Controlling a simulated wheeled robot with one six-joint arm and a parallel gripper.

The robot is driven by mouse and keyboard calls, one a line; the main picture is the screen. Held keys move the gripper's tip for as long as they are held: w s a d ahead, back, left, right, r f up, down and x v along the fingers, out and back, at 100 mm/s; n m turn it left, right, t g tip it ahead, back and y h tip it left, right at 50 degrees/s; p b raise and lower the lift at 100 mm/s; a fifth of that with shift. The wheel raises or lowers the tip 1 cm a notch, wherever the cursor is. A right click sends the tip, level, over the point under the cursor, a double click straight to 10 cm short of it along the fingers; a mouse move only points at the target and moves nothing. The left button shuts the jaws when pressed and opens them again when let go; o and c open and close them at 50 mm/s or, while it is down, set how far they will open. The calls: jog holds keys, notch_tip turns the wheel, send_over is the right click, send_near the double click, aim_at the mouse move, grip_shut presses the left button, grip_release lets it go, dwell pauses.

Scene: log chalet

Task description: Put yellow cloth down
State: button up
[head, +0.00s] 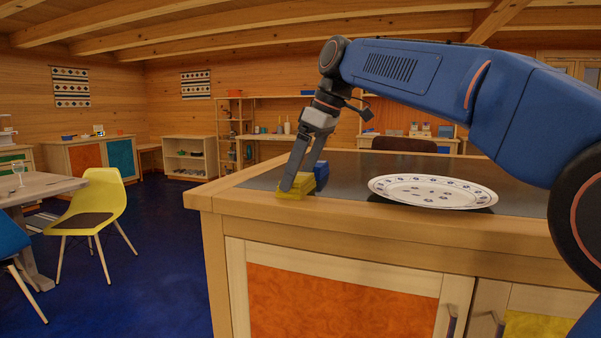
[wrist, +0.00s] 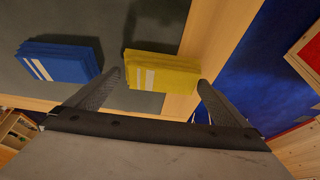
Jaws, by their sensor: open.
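The folded yellow cloth (head: 294,188) lies on the dark top of the wooden cabinet, near its left end. In the wrist view the yellow cloth (wrist: 161,72) shows a pale stripe and lies between and just beyond my two fingertips. My gripper (head: 293,184) is open and points down at the cloth; in the wrist view its fingers (wrist: 160,82) are spread to either side of it. I cannot tell whether a finger touches the cloth.
A folded blue cloth (head: 321,172) lies close beside the yellow one. A patterned oval plate (head: 433,191) stands to the right on the same top (head: 345,187). The wooden edge (head: 222,184) is close on the left. A yellow chair (head: 97,200) stands on the floor at left.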

jog(key=v, duration=1.2)
jog(key=shift+a, duration=0.15)
